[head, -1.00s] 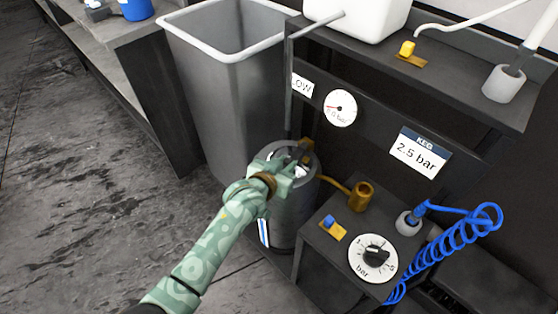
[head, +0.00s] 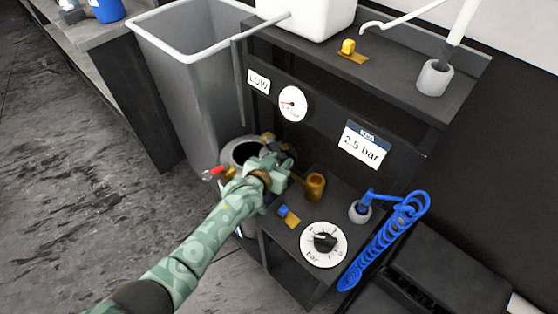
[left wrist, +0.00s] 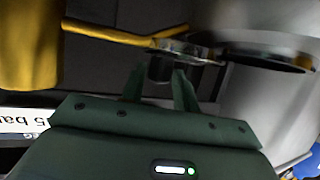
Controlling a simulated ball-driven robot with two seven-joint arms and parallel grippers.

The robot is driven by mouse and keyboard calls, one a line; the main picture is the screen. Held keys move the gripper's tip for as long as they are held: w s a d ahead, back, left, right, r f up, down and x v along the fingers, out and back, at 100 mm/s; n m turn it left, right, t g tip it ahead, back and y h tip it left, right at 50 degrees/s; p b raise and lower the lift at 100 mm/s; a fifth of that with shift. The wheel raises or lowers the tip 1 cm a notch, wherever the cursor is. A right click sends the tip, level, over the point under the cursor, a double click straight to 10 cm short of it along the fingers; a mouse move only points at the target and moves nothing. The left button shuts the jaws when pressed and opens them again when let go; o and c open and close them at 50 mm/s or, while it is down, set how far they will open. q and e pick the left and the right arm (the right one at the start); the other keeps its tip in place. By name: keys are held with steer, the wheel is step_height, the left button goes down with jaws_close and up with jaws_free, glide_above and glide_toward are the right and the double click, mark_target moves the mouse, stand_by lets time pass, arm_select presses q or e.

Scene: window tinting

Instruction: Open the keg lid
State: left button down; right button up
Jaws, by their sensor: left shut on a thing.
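The keg (head: 228,158) stands low between the grey bin and the black bench. Its round top shows a dark opening. My left gripper (head: 276,166) is at the right side of that opening and hides part of the rim. In the left wrist view, my left gripper (left wrist: 160,88) is shut on a small dark part (left wrist: 160,68), apparently the handle of the keg lid (left wrist: 192,50). The lid shows nearly edge-on, beside the keg's dark mouth (left wrist: 265,54); the exact contact is blurred. My right gripper is not in view.
A red-tipped part (head: 214,172) sticks out left of the keg. Right of my gripper are a brass fitting (head: 315,186), a regulator dial (head: 324,243) and a coiled blue hose (head: 385,240). The grey bin (head: 190,80) stands behind. Floor at left is clear.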

arm_select(q)
steer(key=shift+d, duration=0.35)
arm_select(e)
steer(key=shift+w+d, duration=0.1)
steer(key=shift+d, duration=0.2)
arm_select(q)
steer(key=c, duration=1.2)
jaws_free()
steer(key=shift+c, duration=0.2)
steer(key=shift+s+a+r+p, duration=0.25)
steer(key=shift+a+r+p, duration=0.05)
steer(key=shift+p, duration=0.2)
steer(key=p+v, duration=0.8)
steer(key=v, duration=0.7)
steer(key=shift+s+p, duration=0.25)
steer(key=shift+p, duration=0.05)
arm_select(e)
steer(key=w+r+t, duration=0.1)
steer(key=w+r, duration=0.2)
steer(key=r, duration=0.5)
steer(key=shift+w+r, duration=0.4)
arm_select(q)
steer(key=shift+f, duration=0.1)
